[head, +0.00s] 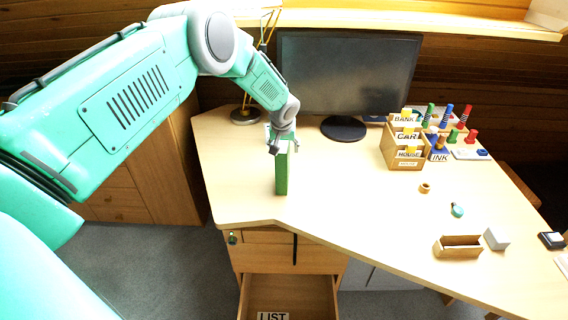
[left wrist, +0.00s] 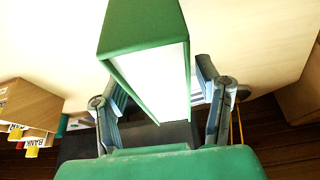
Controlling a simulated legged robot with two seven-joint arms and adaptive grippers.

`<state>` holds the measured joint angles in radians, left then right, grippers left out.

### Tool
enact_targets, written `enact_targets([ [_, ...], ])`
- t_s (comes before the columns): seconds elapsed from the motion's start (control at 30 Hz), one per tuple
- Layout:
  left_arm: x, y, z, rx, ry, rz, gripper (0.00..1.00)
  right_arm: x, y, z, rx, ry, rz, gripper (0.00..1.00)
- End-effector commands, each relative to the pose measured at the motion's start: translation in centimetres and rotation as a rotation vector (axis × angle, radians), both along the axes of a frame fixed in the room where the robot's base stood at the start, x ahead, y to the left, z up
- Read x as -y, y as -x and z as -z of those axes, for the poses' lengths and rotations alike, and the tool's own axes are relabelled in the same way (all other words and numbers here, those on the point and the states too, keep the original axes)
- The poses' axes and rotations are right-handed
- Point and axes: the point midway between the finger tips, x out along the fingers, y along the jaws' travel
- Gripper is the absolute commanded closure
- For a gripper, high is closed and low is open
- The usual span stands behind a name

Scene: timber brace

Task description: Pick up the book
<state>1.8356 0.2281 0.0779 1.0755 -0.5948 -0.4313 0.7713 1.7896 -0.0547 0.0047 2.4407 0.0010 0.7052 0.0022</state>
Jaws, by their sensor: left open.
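A green book (head: 281,172) stands upright on the desk, left of the monitor's base. My left gripper (head: 283,147) is at the top of the book, coming down from above. In the left wrist view the book (left wrist: 143,28) shows its green cover and white page edges. There the open fingers of my left gripper (left wrist: 160,108) lie on either side of the book. I cannot tell whether they touch it. My right gripper is not in view.
The monitor (head: 348,72) stands behind the book, and a lamp base (head: 245,116) is to its left. A card box (head: 404,150) and colored stamps stand at the right. An open drawer (head: 290,292) juts out below the desk (head: 345,205). The desk's middle is clear.

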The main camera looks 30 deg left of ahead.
Motion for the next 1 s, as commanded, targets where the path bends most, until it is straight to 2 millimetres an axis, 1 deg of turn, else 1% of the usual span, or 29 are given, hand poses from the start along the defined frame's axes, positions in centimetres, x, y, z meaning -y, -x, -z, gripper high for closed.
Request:
enact_targets([
  [0.57, -0.08, 0.01, 0.56, 0.0, 0.002, -0.001, 0.41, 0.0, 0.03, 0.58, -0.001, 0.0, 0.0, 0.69],
  [0.87, -0.03, 0.01, 0.54, 0.0, 0.001, 0.0, 0.41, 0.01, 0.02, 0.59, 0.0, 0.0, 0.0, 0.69],
  [0.9, -0.05, 0.01, 0.55, 0.0, 0.001, 0.0, 0.48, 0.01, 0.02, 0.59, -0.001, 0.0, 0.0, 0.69],
  [0.97, -0.09, 0.02, 0.56, -0.001, 0.002, -0.001, 0.7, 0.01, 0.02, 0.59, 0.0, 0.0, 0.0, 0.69],
  [1.0, -0.11, 0.02, 0.58, -0.001, 0.002, -0.001, 0.84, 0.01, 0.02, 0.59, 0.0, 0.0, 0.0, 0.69],
])
